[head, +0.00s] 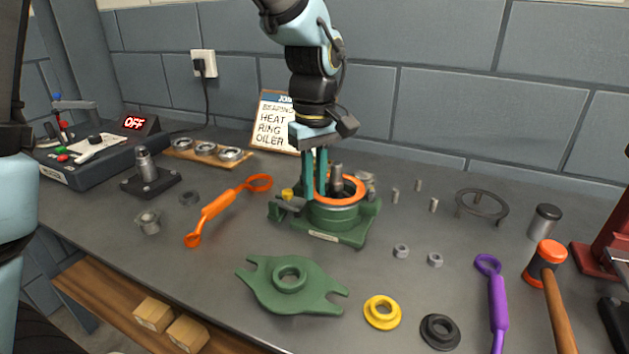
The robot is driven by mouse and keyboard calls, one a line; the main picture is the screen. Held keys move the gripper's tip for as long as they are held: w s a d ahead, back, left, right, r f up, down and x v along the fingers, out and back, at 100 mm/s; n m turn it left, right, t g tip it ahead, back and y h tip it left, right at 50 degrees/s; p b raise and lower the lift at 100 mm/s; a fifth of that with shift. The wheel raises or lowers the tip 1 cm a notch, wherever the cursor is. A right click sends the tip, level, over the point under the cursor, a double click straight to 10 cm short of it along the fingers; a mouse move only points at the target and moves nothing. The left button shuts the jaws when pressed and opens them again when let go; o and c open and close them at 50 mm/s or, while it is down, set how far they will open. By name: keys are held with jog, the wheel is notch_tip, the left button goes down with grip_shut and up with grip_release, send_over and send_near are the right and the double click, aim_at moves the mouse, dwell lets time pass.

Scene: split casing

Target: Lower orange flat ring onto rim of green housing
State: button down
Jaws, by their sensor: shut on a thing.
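The green housing (334,222) stands on the middle of the grey bench, with a grey shaft (337,172) upright inside its bore. The orange flat ring (347,197) is at the housing's rim, around the shaft. I cannot tell whether it rests on the rim or hangs just above it. My gripper (315,188) points straight down over the housing, its teal fingers shut on the ring at the left part of the opening. The fingers hide that part of the ring and rim.
A green cover (290,302), yellow ring (382,312) and black ring (440,332) lie in front. An orange wrench (214,211) lies left. Small grey nuts (401,251) and pins lie right, near a dark ring stand (482,212). A sign (275,122) stands behind.

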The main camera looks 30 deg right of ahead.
jog(key=shift+f, duration=0.2)
dwell(0.6)
jog(key=c, duration=0.8)
grip_release()
jog(key=shift+o, duration=0.2)
notch_tip(320, 180, up, 11)
jog(key=p, duration=0.9)
jog(key=shift+f, duration=0.2)
